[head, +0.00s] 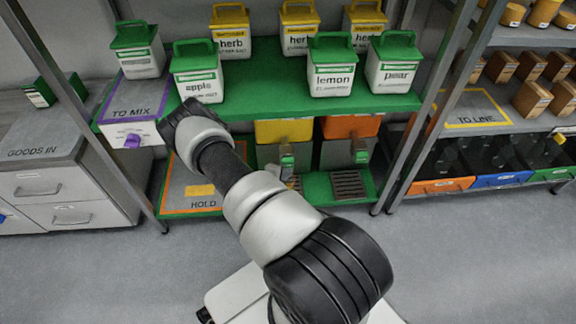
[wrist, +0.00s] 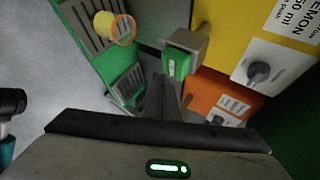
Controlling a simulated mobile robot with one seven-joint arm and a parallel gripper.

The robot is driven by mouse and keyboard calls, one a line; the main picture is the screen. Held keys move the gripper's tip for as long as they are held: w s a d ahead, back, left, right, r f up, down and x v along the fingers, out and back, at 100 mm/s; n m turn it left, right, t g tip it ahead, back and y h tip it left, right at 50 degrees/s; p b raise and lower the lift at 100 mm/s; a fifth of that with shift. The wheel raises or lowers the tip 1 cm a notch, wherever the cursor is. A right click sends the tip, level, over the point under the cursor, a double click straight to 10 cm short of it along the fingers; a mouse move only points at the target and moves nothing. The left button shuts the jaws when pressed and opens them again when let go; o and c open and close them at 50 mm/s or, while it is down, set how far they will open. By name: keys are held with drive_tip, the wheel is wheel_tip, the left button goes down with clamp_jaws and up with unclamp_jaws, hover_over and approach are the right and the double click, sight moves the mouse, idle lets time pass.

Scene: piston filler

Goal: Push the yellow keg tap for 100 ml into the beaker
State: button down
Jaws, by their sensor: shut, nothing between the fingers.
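In the wrist view the yellow keg (wrist: 225,35) carries a label reading LEMON and 50 ml, and a dark knob. Its grey tap with a green front (wrist: 178,62) juts out; the tap (head: 287,161) also shows in the head view. A round, orange-rimmed vessel with yellow inside, seemingly the beaker (wrist: 104,24), is at a slotted drip tray. My gripper (wrist: 160,80) is shut and empty, its fingertips close to the tap; contact cannot be told.
An orange keg (head: 350,126) with its own tap (head: 361,154) and drip tray (head: 348,184) stands right of the yellow one. Green-lidded jars crowd the shelf above. A HOLD mat (head: 180,204) lies left. Grey rack posts flank the bay; the floor in front is clear.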

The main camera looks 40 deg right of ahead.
drive_tip(key=shift+w+d, duration=0.2)
drive_tip(key=shift+w, duration=0.15)
drive_tip(key=shift+w+d+b, duration=0.4)
drive_tip(key=shift+w+b, duration=0.2)
idle(0.8)
drive_tip(key=shift+s+a, duration=0.1)
drive_tip(key=shift+s, duration=0.05)
drive_tip(key=shift+s+a+p, duration=0.55)
drive_tip(key=shift+s+p, duration=0.05)
drive_tip(key=shift+s, duration=0.2)
drive_tip(key=shift+s+a+p, duration=0.35)
drive_tip(key=shift+s+a, duration=0.1)
drive_tip(key=shift+s, duration=0.25)
drive_tip(key=shift+s+a+p, duration=0.35)
drive_tip(key=shift+s+a, duration=0.05)
drive_tip(key=shift+s, duration=0.35)
drive_tip(key=shift+s+a+p, duration=0.35)
drive_tip(key=shift+s+a, duration=0.1)
drive_tip(key=shift+s, duration=0.25)
idle(0.3)
